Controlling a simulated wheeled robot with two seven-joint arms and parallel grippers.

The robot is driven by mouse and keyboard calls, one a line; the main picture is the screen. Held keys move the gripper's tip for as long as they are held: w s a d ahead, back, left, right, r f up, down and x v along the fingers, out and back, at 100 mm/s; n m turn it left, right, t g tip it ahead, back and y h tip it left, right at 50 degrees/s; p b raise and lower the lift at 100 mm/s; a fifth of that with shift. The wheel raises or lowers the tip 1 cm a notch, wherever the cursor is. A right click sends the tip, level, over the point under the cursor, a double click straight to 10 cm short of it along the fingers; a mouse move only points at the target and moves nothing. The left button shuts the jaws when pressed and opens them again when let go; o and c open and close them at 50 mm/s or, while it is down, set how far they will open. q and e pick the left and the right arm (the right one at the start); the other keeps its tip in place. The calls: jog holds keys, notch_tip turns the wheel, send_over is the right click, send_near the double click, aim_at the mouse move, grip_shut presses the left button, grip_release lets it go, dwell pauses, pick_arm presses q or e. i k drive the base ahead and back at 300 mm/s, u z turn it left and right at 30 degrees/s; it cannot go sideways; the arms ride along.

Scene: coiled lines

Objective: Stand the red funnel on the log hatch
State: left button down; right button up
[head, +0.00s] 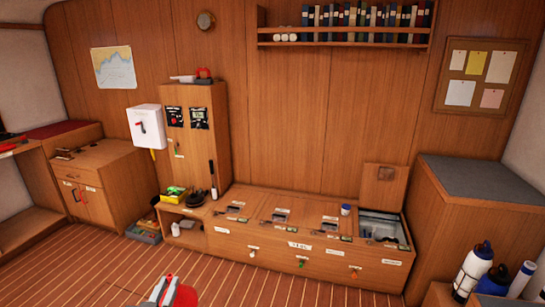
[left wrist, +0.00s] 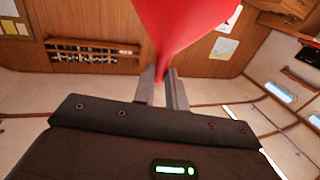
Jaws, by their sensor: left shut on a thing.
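The red funnel (left wrist: 185,25) fills the top middle of the left wrist view. My left gripper (left wrist: 162,84) is shut on its narrow spout, with the wide part beyond the fingertips. In the head view the red funnel (head: 185,296) and my left gripper (head: 163,288) show at the bottom edge, partly cut off, over the floor and away from the bench. The low wooden bench (head: 300,258) has several hatches in its top with small labels. I cannot read which one is the log hatch. My right gripper is not in view.
The bench's right-end compartment (head: 380,228) is open, its lid (head: 384,187) raised against the wall. A small blue-and-white cup (head: 346,210) stands beside it. A tall cabinet (head: 197,135) rises behind the bench's left end. Bottles (head: 473,268) stand at the lower right. The floor before the bench looks clear.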

aim_at(322, 210)
jog(key=u, duration=0.3)
jog(key=i, duration=1.95)
jog(key=z, duration=0.8)
jog(key=i, duration=1.55)
jog(key=z, duration=0.9)
jog(key=i, duration=0.15)
jog(key=z, duration=0.4)
